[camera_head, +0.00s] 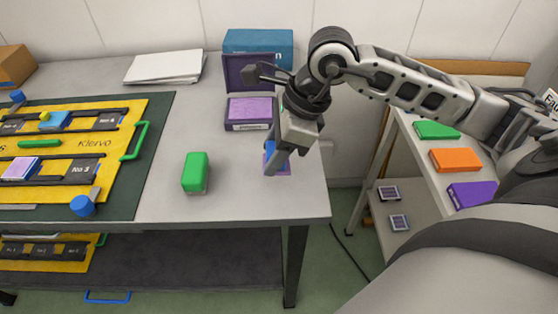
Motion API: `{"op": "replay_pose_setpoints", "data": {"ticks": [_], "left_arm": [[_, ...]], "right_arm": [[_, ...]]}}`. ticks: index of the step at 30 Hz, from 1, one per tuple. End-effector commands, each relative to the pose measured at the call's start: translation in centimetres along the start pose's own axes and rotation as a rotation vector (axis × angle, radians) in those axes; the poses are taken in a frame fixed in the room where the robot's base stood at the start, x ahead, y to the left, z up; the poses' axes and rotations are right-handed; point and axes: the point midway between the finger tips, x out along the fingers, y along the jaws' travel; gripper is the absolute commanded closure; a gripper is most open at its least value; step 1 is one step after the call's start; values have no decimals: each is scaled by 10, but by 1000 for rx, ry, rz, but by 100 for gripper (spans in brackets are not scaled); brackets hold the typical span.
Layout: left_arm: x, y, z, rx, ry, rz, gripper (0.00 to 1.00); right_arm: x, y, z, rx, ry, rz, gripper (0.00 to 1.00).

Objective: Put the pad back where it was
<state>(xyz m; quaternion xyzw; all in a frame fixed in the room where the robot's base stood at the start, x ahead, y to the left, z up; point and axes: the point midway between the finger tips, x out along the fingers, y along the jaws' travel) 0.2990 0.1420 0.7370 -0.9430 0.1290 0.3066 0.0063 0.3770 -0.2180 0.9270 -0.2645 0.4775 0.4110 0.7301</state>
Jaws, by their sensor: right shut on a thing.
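A purple pad (249,110) lies in an open case with its dark purple lid (247,73) raised behind it, at the back of the grey table. My right gripper (275,163) points down over the table's right part, to the right of and in front of this pad. It is shut on a small blue and purple thing (269,148), mostly hidden by the fingers. I cannot tell whether that thing touches the table. On the side shelf at right lie a green pad (437,130), an orange pad (455,159) and a purple case (472,195). My left gripper is not in view.
A green block (195,172) stands on the table left of my right gripper. A yellow board (75,150) with rails and a green handle covers the left. A blue box (258,44) and white paper (165,67) are at the back. The table's front right is bare.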

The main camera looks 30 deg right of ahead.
Motion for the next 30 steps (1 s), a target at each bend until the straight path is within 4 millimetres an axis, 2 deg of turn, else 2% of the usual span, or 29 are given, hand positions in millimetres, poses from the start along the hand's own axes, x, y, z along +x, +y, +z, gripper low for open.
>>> {"op": "replay_pose_setpoints", "data": {"ticks": [5,12,24,25,26,27,30], "left_arm": [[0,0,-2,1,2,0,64],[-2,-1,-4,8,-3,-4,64],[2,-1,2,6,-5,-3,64],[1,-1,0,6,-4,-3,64],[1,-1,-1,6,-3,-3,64],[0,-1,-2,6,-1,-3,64],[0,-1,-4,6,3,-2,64]], "right_arm": [[7,-5,-13,2,2,-1,74],[33,-6,-25,0,-1,0,74],[41,-6,-28,-1,-1,-2,74],[39,-6,-27,-1,-1,-2,47],[38,-6,-27,-1,-1,-2,39],[38,-6,-27,-1,-1,-1,34],[38,-6,-27,-1,-1,-1,34]]}}
